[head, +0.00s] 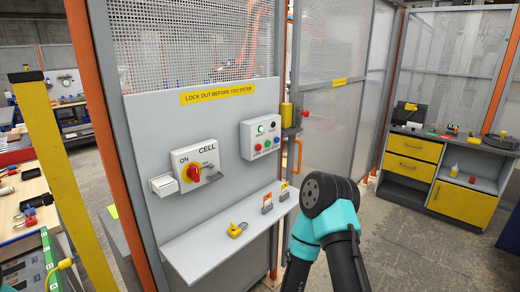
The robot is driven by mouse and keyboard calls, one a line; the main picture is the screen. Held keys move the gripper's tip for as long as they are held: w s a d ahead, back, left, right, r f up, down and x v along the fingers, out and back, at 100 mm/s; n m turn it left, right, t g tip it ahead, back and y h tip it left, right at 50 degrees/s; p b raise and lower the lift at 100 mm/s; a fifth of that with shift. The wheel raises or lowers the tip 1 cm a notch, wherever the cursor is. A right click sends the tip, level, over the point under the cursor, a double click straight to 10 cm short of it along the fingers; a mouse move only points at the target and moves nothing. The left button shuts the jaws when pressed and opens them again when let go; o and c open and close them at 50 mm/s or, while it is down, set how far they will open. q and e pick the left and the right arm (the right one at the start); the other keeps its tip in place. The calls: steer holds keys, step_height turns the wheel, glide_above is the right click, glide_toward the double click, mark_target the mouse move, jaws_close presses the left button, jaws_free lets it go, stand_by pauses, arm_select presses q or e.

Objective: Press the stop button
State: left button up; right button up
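A white control box (247,143) is fixed to the grey panel, right of the CELL switch. The small labels are too blurred to read, so I cannot confirm which is marked stop. One of my arms, teal and black, rises at the lower middle right, below and right of the box and apart from it. Neither gripper shows.
The CELL rotary switch (194,171) has a red handle on yellow. The shelf (205,250) below holds a yellow padlock (236,230) and two small tagged items. A yellow post (66,170) stands left. The space before the box looks clear.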

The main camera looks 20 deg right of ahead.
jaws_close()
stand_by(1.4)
